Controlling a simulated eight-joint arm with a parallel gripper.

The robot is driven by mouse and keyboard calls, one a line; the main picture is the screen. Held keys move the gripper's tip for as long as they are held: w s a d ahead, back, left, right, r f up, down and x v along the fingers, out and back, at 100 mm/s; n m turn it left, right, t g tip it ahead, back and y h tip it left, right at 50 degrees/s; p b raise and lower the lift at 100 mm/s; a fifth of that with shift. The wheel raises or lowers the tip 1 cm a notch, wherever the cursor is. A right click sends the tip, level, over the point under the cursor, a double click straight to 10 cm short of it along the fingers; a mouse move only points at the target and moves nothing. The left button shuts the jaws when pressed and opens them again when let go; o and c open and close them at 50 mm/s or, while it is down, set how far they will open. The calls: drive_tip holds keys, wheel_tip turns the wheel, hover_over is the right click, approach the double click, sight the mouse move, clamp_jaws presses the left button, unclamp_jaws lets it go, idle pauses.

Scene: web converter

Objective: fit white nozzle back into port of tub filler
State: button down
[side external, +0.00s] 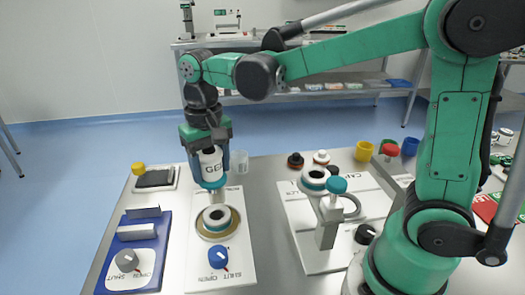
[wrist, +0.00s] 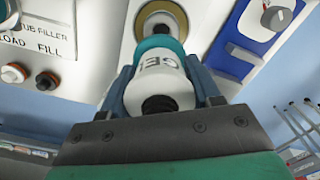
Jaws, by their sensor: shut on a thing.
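My gripper (side external: 212,158) is shut on the white nozzle (side external: 211,166), which has dark lettering and a teal collar toward its lower end. The nozzle hangs about upright in the side view. In the wrist view my gripper (wrist: 163,95) clasps the nozzle (wrist: 162,78) from both sides. A round port (side external: 217,218) with a pale ring and brass rim lies on a white panel, below the nozzle. It also shows at the top of the wrist view (wrist: 178,14), partly hidden by the nozzle. I cannot tell whether the tip touches it.
A blue knob (side external: 218,257) sits in front of the port. A blue plate (side external: 154,228) with grey blocks and a grey knob (side external: 127,261) is left. A post with a teal cap (side external: 337,185) stands right. The wrist view shows a panel partly reading "UB FILLER" (wrist: 35,38).

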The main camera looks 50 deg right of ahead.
drive_tip(key=s+d+r+m, duration=0.3)
drive_tip(key=s+d+r, duration=0.1)
drive_tip(key=s+d, duration=0.2)
drive_tip(key=s+d+r+m, duration=0.3)
drive_tip(key=s+d+r, duration=0.1)
drive_tip(key=s+d, duration=0.3)
drive_tip(key=shift+s+d+r, duration=0.25)
drive_tip(key=shift+s+r, duration=0.05)
drive_tip(key=shift+s, duration=0.1)
drive_tip(key=shift+f, duration=2.85)
drive_tip(key=shift+f, duration=1.85)
drive_tip(key=shift+c, duration=0.5)
unclamp_jaws()
